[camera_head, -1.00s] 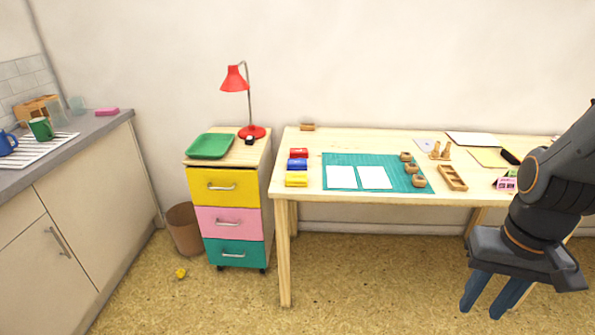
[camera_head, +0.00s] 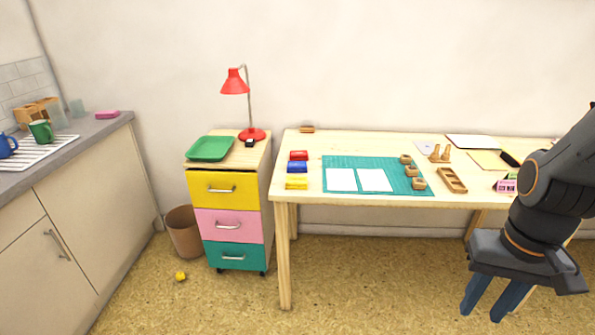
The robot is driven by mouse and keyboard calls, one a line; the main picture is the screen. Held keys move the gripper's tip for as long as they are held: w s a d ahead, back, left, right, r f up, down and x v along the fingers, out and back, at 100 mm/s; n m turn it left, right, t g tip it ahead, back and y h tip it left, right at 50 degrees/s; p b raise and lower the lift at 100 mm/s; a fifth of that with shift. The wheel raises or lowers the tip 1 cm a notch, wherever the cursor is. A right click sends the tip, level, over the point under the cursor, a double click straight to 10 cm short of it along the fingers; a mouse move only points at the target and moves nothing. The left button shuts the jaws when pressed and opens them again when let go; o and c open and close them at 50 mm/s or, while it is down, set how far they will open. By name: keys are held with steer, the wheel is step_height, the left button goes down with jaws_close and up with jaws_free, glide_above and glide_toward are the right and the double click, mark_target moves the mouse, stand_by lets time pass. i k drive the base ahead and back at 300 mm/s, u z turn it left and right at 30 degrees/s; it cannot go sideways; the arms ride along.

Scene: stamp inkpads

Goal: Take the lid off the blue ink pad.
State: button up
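The blue ink pad (camera_head: 297,167) lies on the left part of the wooden table (camera_head: 308,140). It sits between a red ink pad (camera_head: 298,155) behind it and a yellow ink pad (camera_head: 296,182) in front of it. At this size I cannot make out the lid as a separate part. My gripper (camera_head: 483,310) hangs at the lower right, in front of the table and well away from the ink pads. Its two blue fingers are apart, with nothing between them.
Right of the pads is a green mat (camera_head: 405,187) with two white sheets and several small wooden stamps. A wooden tray (camera_head: 452,180) lies farther right. A drawer unit (camera_head: 226,215) with a red lamp (camera_head: 236,82) stands left of the table.

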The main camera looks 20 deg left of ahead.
mark_target(291, 165)
steer(key=u, duration=0.45)
steer(key=i, duration=0.45)
steer(key=u, duration=0.55)
steer(key=i, duration=1.3)
steer(key=z, duration=0.95)
